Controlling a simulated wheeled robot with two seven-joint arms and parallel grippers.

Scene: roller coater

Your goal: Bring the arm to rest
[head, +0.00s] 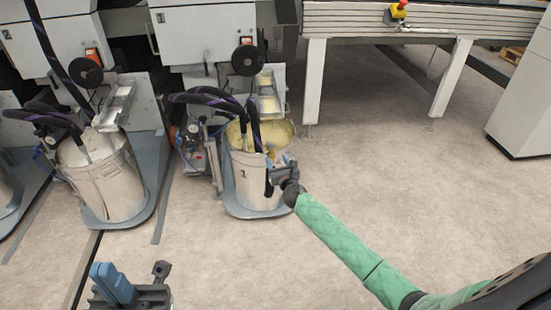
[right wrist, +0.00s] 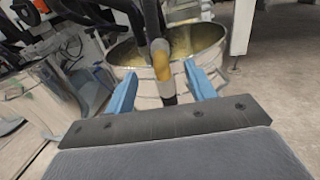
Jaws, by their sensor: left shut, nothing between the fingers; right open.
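My right arm, in a green padded sleeve, reaches in from the lower right of the head view. Its gripper (head: 285,168) is at the right side of the middle metal bucket (head: 262,190). In the right wrist view its blue fingers (right wrist: 160,80) are apart. A hose end with a yellowish section (right wrist: 161,62) shows between them in the picture, in front of the bucket (right wrist: 210,42); I cannot tell its distance from the fingers. My left gripper (head: 112,283) is shut and empty at the bottom left of the head view, its arm mostly out of view.
Another bucket with hoses (head: 108,185) stands to the left on a grey platform. White machine cabinets (head: 205,35) stand behind. A conveyor table (head: 380,20) with white legs and a red emergency button (head: 400,7) is at the back right. The floor right of the middle bucket is open.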

